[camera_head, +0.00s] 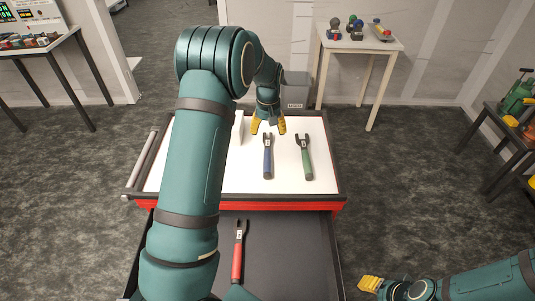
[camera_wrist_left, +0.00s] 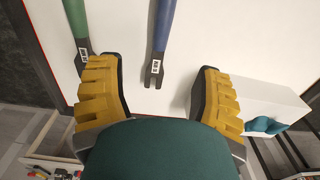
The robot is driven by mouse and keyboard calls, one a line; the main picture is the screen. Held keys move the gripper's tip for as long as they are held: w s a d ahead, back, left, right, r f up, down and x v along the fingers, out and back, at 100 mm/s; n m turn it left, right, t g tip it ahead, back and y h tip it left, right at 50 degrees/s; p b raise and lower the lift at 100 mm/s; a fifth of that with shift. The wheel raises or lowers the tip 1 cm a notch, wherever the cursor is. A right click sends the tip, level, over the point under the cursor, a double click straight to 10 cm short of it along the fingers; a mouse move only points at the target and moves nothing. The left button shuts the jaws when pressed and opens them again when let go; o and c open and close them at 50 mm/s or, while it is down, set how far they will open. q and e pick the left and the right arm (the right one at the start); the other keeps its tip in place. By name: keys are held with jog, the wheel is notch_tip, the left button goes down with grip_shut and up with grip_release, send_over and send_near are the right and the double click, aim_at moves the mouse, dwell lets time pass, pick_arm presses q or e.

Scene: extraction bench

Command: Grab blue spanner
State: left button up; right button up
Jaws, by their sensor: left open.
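The blue spanner (camera_head: 268,160) lies on the white top of the red tool cart (camera_head: 240,185), its forked end toward the back. My left gripper (camera_head: 268,125) is open above the cart top, just behind that forked end. In the left wrist view the blue spanner (camera_wrist_left: 163,30) runs in from the top, and its forked end lies between and beyond the spread yellow fingers of the left gripper (camera_wrist_left: 160,95). Nothing is held there. My right gripper (camera_head: 371,284) is low at the bottom right, away from the cart; its finger gap is unclear.
A green spanner (camera_head: 305,158) lies right of the blue one. A red spanner (camera_head: 238,257) lies in the open drawer (camera_head: 285,250). A white box (camera_wrist_left: 262,104) stands beside the left gripper. A grey bin (camera_head: 296,88) and side tables (camera_head: 361,42) stand behind.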

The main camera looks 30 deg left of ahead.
aim_at(267, 155)
pick_arm(q)
jog(key=f, duration=1.2)
jog(key=shift+s+f, duration=0.25)
jog(key=shift+f, duration=0.1)
grip_shut()
